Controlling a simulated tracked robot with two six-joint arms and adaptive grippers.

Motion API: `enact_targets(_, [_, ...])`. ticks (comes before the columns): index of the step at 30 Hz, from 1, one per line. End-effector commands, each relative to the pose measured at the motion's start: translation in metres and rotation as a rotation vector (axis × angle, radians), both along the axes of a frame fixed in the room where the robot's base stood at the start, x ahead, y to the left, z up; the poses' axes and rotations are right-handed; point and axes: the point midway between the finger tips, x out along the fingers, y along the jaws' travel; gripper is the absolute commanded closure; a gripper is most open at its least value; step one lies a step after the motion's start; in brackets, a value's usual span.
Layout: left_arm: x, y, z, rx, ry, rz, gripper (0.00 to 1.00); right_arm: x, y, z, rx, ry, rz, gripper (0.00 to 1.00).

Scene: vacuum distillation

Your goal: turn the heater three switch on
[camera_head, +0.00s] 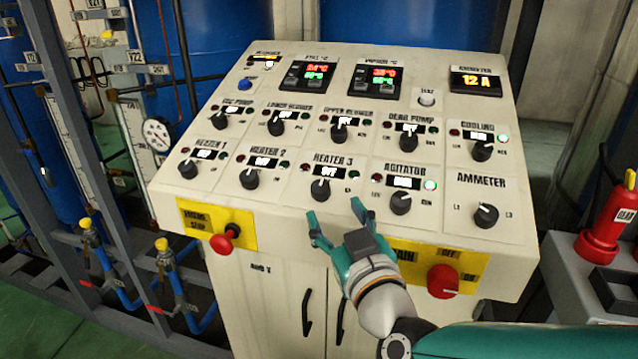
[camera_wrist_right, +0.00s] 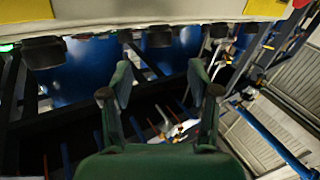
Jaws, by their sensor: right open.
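The heater three switch (camera_head: 320,190) is a black rotary knob in the lower middle of the sloped control panel, under the label HEATER 3. The small display (camera_head: 323,172) above it appears to read OFF, and no lit green lamp shows beside it. My right gripper (camera_head: 336,212) is open and empty just below the knob in the head view, its fingers pointing up toward it. In the right wrist view the open fingers (camera_wrist_right: 158,86) show below a row of dark knobs (camera_wrist_right: 158,37); I cannot tell which one is heater three. My left gripper is not in view.
The heater 2 knob (camera_head: 250,178) and agitator knob (camera_head: 400,203) flank the switch. A red emergency stop button (camera_head: 224,239) and a red main switch (camera_head: 443,281) stick out from the panel's front. Pipes and blue tanks (camera_head: 222,40) stand behind and left.

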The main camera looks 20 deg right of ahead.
Motion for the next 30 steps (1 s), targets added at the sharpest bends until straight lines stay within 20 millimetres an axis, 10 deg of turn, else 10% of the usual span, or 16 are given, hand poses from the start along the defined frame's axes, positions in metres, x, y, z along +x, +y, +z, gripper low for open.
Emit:
enact_targets(12, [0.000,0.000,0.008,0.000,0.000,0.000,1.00,0.075,-0.002,0.000,0.000,0.002,0.001,0.39])
enact_targets(26, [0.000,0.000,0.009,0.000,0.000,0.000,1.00,0.087,-0.001,-0.001,0.000,0.000,0.002,0.39])
enact_targets(30, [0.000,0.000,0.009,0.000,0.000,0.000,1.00,0.087,-0.001,-0.001,0.000,0.001,0.003,0.62])
